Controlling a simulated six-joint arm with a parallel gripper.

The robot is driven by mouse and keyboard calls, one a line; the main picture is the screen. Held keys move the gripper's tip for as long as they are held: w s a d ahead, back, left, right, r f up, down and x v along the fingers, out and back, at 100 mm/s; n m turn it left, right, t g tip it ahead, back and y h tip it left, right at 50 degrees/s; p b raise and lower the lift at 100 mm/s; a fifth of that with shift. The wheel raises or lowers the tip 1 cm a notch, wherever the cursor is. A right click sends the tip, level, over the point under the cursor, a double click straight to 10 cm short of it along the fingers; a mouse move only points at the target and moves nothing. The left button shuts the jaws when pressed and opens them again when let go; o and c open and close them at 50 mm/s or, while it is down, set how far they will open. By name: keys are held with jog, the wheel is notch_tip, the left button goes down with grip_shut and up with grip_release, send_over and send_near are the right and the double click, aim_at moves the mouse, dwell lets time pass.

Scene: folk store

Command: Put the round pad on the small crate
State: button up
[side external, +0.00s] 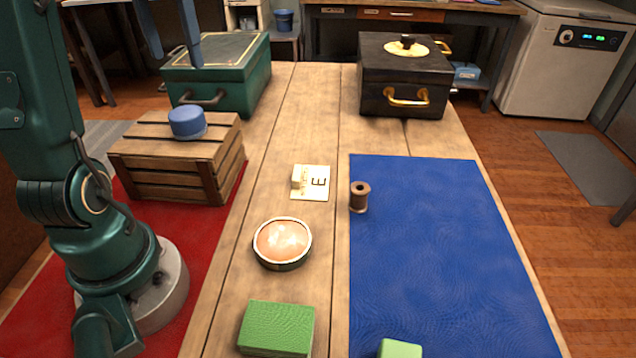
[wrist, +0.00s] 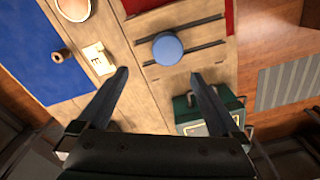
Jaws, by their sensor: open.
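A blue round pad (side external: 187,122) sits flat on top of the slatted wooden small crate (side external: 160,188), a little right of the middle of its top. The wrist view also shows the pad (wrist: 167,48) on the crate (wrist: 205,35). My gripper (side external: 176,60) is open above and behind the crate in the side external view. In the wrist view its two fingers (wrist: 160,75) are spread wide with nothing between them. The pad is apart from the fingers, beyond their tips.
A green case (side external: 235,85) stands behind the crate and a black box (side external: 400,80) at the back right. A round dish (side external: 283,243), a letter card (side external: 316,182), a spool (side external: 359,198) and a green block (side external: 276,328) are on the table. The blue mat (side external: 440,250) is mostly clear.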

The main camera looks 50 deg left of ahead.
jog(key=s+d+f+m+t, duration=0.2)
jog(key=d+f, duration=0.2)
jog(key=d, duration=0.6)
jog(key=s+d+f+m+t, duration=0.2)
jog(key=d+f+t, duration=0.1)
jog(key=d, duration=0.7)
jog(key=shift+f, duration=0.75)
